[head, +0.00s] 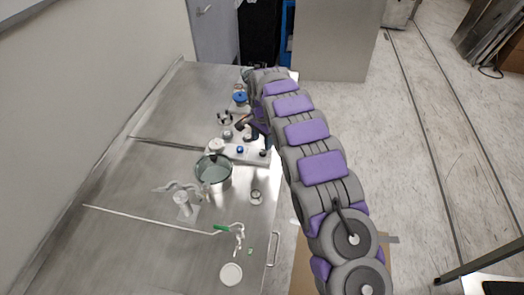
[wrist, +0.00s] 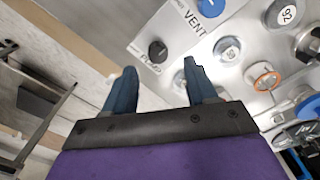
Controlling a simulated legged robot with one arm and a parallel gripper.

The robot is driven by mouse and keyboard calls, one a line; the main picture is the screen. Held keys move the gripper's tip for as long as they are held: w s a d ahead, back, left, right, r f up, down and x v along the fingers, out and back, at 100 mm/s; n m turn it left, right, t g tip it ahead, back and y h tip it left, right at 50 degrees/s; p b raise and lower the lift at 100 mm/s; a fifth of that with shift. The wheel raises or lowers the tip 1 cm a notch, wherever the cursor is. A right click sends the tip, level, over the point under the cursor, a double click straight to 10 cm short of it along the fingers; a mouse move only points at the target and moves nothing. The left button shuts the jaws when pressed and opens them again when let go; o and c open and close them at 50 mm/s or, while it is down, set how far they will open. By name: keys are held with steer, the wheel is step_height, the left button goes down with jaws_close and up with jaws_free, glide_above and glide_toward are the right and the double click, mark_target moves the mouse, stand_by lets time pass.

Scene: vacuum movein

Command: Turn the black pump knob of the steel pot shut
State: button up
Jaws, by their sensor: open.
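The black pump knob (wrist: 157,51) shows in the wrist view on a pale panel (wrist: 178,28), with a partly readable label beside it. My gripper (wrist: 160,68) is open, its two dark blue fingers pointing toward the panel. The knob appears between and just beyond the fingertips, with nothing held. I cannot tell the exact gap to it. My arm hides part of the small fittings near my gripper (head: 257,122).
In the head view, the steel bench (head: 130,210) also carries a small jar (head: 256,197), a white dish (head: 231,274) and a tap (head: 238,238). The bench's left side is mostly clear.

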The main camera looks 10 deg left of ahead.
mark_target(263, 151)
step_height(263, 151, down, 6)
steer(key=shift+d+r+b, duration=0.15)
steer(key=shift+b, duration=0.25)
steer(key=c, duration=1.1)
